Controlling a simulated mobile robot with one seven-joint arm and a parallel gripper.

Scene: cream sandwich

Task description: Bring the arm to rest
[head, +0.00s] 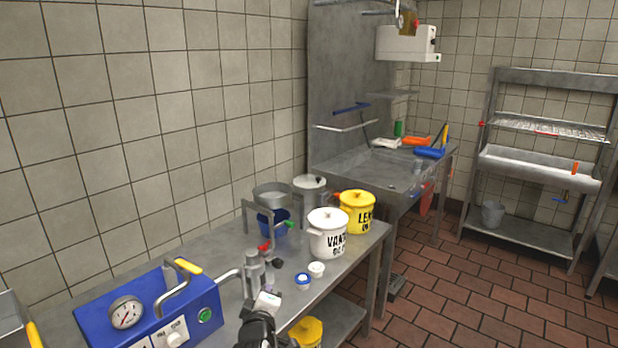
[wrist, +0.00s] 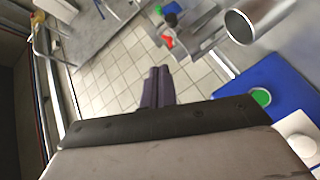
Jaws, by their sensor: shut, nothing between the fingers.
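My gripper (wrist: 158,85) shows in the wrist view with its two dark fingers pressed together and nothing between them. It points out over the pale tiled surface, apart from the things around it. In the head view a dark part at the bottom centre looks like part of my arm; the fingertips cannot be made out there.
A blue machine with a gauge (head: 150,310) stands on the steel counter (head: 220,240), front left. A white pot (head: 327,236), a yellow pot (head: 357,214) and small lidded jars (head: 303,281) stand further along. Red tiled floor (head: 470,290) is open at right.

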